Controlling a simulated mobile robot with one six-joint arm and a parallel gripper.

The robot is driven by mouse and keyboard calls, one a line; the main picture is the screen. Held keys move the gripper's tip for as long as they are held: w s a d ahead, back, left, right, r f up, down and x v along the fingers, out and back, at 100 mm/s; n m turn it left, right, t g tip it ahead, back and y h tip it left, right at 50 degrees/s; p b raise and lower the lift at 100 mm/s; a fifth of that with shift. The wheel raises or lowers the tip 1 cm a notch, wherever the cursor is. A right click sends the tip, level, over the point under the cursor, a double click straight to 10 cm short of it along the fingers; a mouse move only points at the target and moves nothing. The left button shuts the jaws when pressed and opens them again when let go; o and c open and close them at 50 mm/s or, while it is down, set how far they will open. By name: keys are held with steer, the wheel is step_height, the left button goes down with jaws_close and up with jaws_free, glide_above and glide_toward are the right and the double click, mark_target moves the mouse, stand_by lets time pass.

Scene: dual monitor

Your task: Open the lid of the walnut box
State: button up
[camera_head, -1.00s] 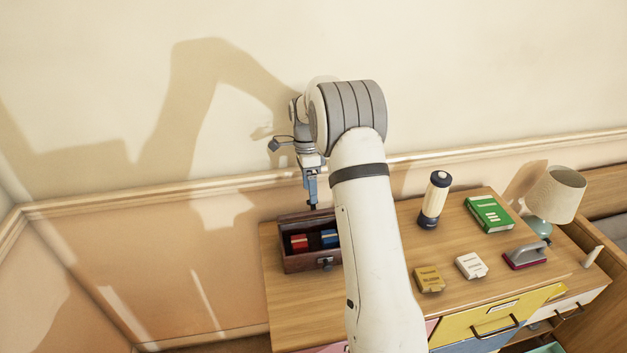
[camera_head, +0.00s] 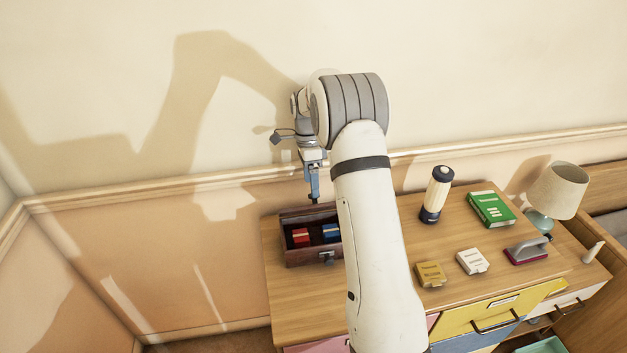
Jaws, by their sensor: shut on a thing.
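The walnut box (camera_head: 303,257) stands at the left end of the dresser top, with its right side hidden behind my arm. Its lid (camera_head: 295,216) is raised at the back, so the inside shows. A red item (camera_head: 300,236) and a blue item (camera_head: 331,233) lie inside. My gripper (camera_head: 313,200) points down at the lid's upper edge. It is shut on the lid, though the fingertips are small in this view.
A dark-capped cream cylinder (camera_head: 436,195), a green book (camera_head: 491,209), a lamp (camera_head: 557,190), a grey-handled block (camera_head: 526,250), a yellow box (camera_head: 431,273) and a white box (camera_head: 473,261) stand right of my arm. The wall (camera_head: 240,240) is close behind.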

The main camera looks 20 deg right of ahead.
steer(key=shift+w+r, duration=0.1)
steer(key=shift+w, duration=0.1)
steer(key=shift+c, duration=1.1)
steer(key=p+v, duration=0.1)
steer(key=v, duration=0.1)
steer(key=p+v, duration=0.2)
steer(key=v, duration=0.1)
steer(key=p+v, duration=0.2)
steer(key=shift+s+r, duration=0.2)
steer(key=shift+r, duration=0.25)
steer(key=shift+c, duration=0.7)
